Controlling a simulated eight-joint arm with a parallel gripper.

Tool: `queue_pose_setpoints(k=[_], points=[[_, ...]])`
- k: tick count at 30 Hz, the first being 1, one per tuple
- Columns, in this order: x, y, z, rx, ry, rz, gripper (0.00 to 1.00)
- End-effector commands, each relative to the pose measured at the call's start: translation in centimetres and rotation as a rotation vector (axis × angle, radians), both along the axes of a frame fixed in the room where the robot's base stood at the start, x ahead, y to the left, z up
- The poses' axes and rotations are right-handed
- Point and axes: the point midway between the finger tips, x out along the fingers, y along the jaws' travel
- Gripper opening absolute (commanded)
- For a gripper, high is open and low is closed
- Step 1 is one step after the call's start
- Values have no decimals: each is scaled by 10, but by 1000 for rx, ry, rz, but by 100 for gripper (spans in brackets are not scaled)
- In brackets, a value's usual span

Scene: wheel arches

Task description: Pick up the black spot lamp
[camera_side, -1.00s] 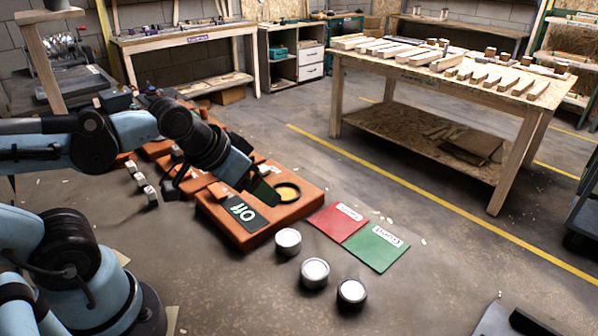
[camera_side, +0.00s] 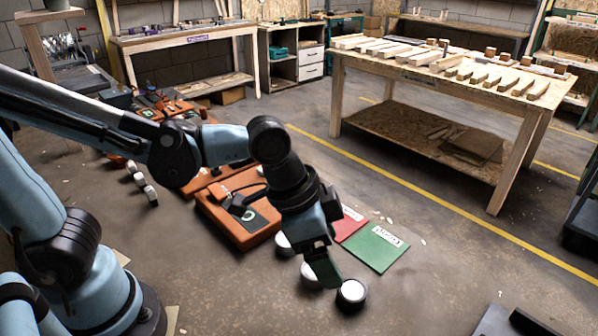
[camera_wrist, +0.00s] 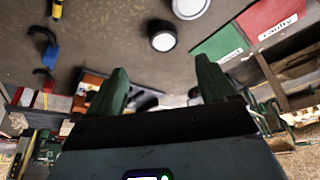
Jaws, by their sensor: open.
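The black spot lamp (camera_side: 352,292) stands on the floor, a short round can with a dark rim and pale face. In the wrist view it is the dark-rimmed disc (camera_wrist: 162,36) above the gap between the fingers. My gripper (camera_side: 326,272) points down just left of the lamp in the side view, its green fingers apart from it. In the wrist view my gripper (camera_wrist: 162,72) has both fingers spread with nothing between them. In the side view its fingers partly cover the middle lamp (camera_side: 308,276).
A paler lamp (camera_side: 283,242) stands behind my gripper, partly hidden. A green mat (camera_side: 375,249) and a red mat (camera_side: 349,224) lie behind the lamps. An orange block (camera_side: 235,228) lies back left. A wooden workbench (camera_side: 440,75) stands at back right.

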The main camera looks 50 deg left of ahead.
Motion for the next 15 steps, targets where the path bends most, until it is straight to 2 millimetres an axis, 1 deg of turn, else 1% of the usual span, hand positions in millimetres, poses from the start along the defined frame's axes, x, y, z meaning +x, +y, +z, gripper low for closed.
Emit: queue_pose_setpoints(k=[9,15], points=[[11,-8,-33,0,-1,4,84],[17,-13,-49,0,-1,4,84]])
